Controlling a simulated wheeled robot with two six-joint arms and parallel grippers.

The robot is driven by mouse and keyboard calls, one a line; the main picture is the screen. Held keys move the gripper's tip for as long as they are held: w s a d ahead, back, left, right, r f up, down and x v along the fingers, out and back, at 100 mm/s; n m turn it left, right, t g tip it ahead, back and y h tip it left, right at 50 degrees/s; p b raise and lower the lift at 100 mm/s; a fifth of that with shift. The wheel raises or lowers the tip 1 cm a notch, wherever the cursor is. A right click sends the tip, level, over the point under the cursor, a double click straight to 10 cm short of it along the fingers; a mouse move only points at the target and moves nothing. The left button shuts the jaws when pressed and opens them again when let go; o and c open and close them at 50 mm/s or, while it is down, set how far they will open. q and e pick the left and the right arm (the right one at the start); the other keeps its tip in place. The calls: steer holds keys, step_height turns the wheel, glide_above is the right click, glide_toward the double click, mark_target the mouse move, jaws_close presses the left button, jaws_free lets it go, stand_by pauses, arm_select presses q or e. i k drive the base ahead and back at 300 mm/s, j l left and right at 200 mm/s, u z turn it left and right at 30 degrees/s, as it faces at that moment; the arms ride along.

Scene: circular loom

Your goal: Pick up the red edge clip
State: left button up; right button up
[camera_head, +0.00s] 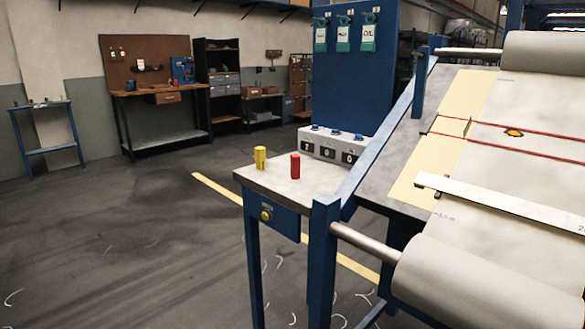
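The red edge clip (295,166) stands upright on the small grey-topped side table (270,186), near its middle. A yellow clip (260,157) stands to its left, close to the table's far left edge, with a gap between the two. Neither of my grippers shows in the head view, and nothing is touching the red clip.
The loom's blue frame post (322,250) and slanted rail rise just right of the table. A control box (333,147) with dials stands behind the clips. A fabric roll (490,280) and metal bar (366,241) lie at the right. Open floor (130,240) spreads left.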

mark_target(295, 158)
steer(key=i+j, duration=0.35)
steer(key=j, duration=0.15)
steer(key=i+j+u, duration=0.1)
steer(key=i+j, duration=0.2)
steer(key=j, duration=0.15)
